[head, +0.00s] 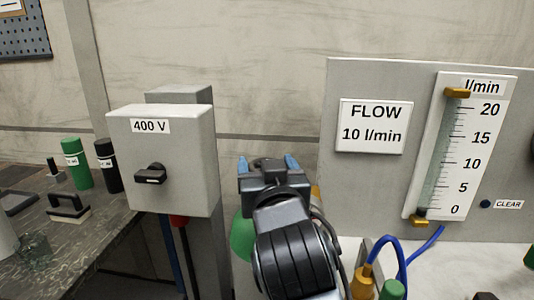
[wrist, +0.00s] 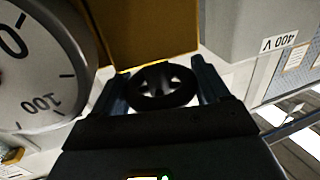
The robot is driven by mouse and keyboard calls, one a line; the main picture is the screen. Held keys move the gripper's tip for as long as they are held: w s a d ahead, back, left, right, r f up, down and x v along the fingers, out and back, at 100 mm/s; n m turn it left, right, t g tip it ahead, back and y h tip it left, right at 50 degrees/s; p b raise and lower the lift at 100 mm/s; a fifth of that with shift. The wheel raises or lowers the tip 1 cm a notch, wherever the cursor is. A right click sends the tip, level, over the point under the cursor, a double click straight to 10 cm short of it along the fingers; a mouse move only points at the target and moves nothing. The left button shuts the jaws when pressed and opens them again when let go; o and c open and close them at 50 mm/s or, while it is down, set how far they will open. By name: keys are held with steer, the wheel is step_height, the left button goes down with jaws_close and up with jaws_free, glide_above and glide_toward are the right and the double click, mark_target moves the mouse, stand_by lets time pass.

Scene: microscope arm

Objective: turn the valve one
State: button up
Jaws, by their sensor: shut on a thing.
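The valve's black spoked handwheel (wrist: 165,101) sits between the two fingers of my gripper (wrist: 158,74) in the wrist view. The fingers are shut on it, one on each side of the rim. A yellow-brown block (wrist: 150,28) is just beyond the wheel. In the head view my gripper (head: 268,163) points away from me, between the 400 V box and the flow panel. My own wrist hides the valve there. No label reading "one" shows on the wheel.
The grey 400 V box (head: 162,190) with a black knob stands close on the left. The flow panel (head: 370,190) with its tube scale is on the right. A green cylinder (head: 241,238) is partly behind my arm. A round gauge (wrist: 38,65) is close beside my gripper.

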steer(key=shift+n+y, duration=0.3)
steer(key=shift+y, duration=0.2)
steer(key=o, duration=1.1)
steer(key=shift+c, duration=0.2)
steer(key=v, duration=0.7)
steer(key=shift+s+b, duration=0.4)
steer(key=shift+d+r, duration=0.1)
